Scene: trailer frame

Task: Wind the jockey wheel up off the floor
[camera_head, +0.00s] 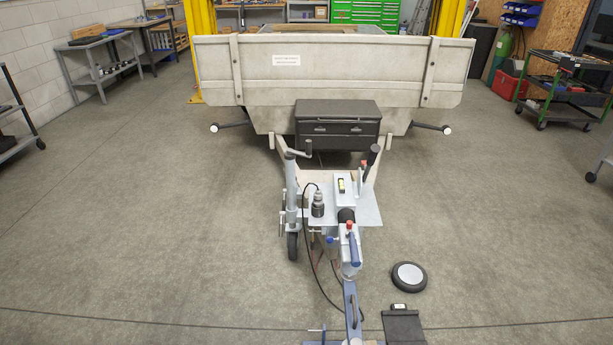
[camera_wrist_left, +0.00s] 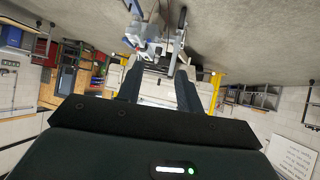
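The jockey wheel (camera_head: 292,246) is a dark wheel under an upright grey tube (camera_head: 291,205) on the left side of the trailer's drawbar. It appears to stand on the floor. Its crank handle (camera_head: 299,153) is at the top of the tube. The left wrist view is upside down and shows the jockey wheel tube (camera_wrist_left: 178,45) beyond the fingers. My left gripper (camera_wrist_left: 161,72) is open, with nothing between its fingers, and is apart from the crank. Neither gripper shows in the head view, and my right gripper is in no view.
The coupling (camera_head: 351,250) rests near a blue stand (camera_head: 352,305). A loose wheel (camera_head: 408,277) and a black pad (camera_head: 403,326) lie on the floor to the right. A black cable (camera_head: 307,255) hangs beside the drawbar. Floor left of the jockey wheel is clear.

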